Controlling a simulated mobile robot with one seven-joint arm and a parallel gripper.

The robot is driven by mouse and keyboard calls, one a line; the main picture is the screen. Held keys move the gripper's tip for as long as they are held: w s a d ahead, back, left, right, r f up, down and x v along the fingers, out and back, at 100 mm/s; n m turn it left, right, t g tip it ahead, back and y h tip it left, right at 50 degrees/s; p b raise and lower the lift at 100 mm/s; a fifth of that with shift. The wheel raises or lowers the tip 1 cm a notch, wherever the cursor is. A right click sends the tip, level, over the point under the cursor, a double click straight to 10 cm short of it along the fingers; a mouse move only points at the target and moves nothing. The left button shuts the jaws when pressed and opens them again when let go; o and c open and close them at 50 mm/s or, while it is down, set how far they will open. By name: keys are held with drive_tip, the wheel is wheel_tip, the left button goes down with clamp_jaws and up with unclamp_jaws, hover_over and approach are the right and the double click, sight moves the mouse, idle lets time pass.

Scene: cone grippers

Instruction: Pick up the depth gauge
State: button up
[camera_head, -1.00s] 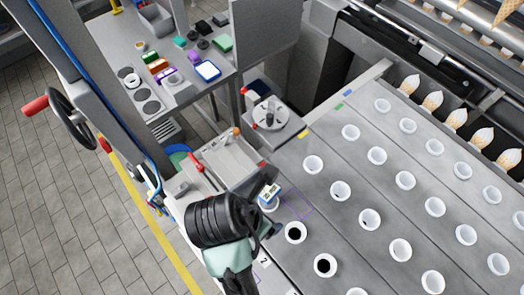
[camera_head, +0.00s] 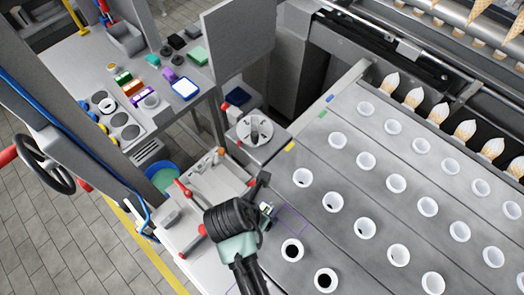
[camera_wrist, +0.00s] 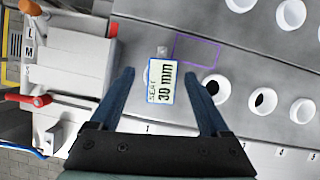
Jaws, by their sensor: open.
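The depth gauge (camera_wrist: 161,88) is a small block with a blue-edged white label reading "SEAT 30 mm" and a grey stub at its far end. In the wrist view it lies between the two blue fingers of my gripper (camera_wrist: 160,75), with a visible gap on each side. My gripper is open and not holding it. In the head view the gauge (camera_head: 267,209) shows small at the edge of the cone plate, partly hidden by my gripper (camera_head: 268,204). I cannot tell how far the fingers are above the surface.
A purple outlined rectangle (camera_wrist: 195,50) is marked on the plate (camera_head: 335,235) just right of the gauge. Rows of white-rimmed holes (camera_head: 292,250) fill the plate. A fixture with red handles (camera_head: 183,190) stands to the left, and a round dial device (camera_head: 254,130) stands behind.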

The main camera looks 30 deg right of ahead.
drive_tip(key=shift+p+x, duration=0.3)
drive_tip(key=shift+x, duration=1.85)
drive_tip(key=shift+s, duration=0.1)
clamp_jaws()
